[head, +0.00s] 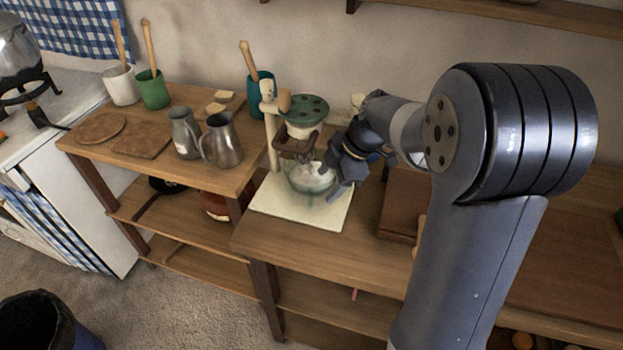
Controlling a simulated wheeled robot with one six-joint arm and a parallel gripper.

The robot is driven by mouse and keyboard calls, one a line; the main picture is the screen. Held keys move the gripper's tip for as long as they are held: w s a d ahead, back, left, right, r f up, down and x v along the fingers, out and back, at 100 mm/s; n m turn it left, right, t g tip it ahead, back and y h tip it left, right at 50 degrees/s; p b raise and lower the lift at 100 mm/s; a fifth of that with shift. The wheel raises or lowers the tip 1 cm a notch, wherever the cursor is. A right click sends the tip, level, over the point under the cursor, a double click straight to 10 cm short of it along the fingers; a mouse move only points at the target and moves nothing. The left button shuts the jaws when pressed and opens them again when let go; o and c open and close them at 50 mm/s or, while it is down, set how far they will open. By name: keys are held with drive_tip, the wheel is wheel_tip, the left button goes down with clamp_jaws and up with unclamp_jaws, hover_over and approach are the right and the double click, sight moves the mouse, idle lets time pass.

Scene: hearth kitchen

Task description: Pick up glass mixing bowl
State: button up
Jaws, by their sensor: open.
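The glass mixing bowl (309,179) is clear, with something pale inside. It sits on a cream-coloured board (275,203) on the wooden table, under a stand with a green-topped funnel-like holder (303,111). My gripper (335,178) is at the bowl's right side, with its dark fingers close to the rim. It is open. I cannot tell whether a finger touches the bowl or overlaps the rim. The gripper hides part of the bowl's right side.
The wooden stand post (272,135) rises just left of the bowl. Metal pitchers (221,141) stand on the left table. A brown wooden box or board (399,207) lies to the right, partly behind my arm. The board's front is clear.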

drive_tip(key=shift+x, duration=3.1)
drive_tip(key=shift+s, duration=0.1)
clamp_jaws()
